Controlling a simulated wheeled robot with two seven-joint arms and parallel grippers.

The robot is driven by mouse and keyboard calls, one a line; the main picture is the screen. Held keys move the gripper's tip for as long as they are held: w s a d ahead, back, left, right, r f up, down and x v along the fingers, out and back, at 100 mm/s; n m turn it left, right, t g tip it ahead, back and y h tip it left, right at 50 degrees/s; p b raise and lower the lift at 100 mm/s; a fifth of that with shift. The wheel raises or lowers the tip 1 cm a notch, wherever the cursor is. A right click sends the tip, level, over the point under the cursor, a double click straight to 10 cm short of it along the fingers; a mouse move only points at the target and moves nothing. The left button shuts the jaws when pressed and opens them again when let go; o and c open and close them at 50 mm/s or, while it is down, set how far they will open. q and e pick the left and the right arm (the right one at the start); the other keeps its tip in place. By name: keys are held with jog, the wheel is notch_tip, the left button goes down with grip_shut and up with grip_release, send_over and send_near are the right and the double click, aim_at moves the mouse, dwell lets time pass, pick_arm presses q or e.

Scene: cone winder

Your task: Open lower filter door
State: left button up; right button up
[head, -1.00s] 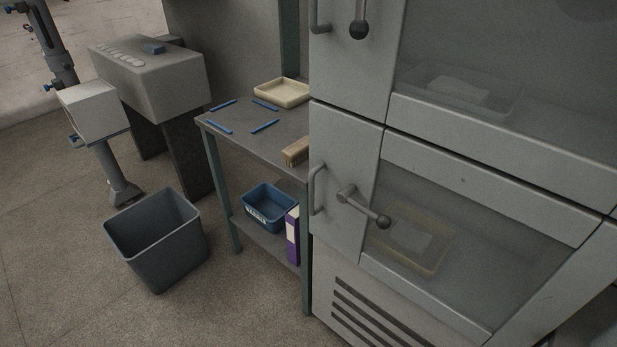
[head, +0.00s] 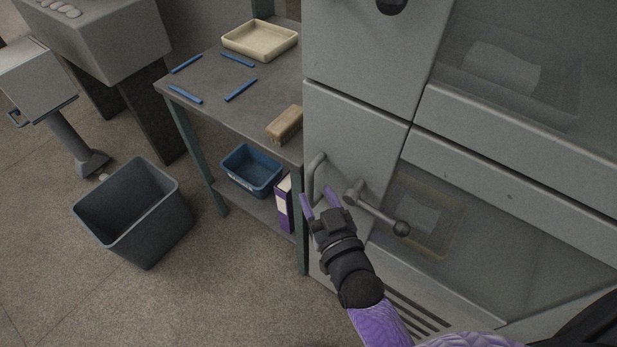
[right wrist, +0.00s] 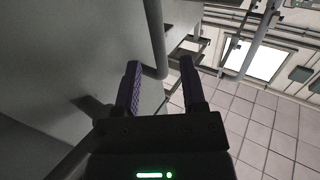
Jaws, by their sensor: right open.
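My left gripper is not in view.
A side table (head: 212,88) stands left of the cabinet, with a brush (head: 285,125), a cream tray (head: 260,40) and blue sticks. Its lower shelf holds a blue bin (head: 252,170) and a purple binder (head: 284,205). A grey waste bin (head: 135,213) stands on the floor.

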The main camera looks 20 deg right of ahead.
aim_at(312, 186)
jog(key=w, duration=0.3)
jog(key=shift+w+a+f+b, duration=0.1)
jog(key=shift+w+a+b, duration=0.05)
jog(key=shift+w+b, duration=0.15)
jog(key=shift+w, duration=0.2)
grip_shut()
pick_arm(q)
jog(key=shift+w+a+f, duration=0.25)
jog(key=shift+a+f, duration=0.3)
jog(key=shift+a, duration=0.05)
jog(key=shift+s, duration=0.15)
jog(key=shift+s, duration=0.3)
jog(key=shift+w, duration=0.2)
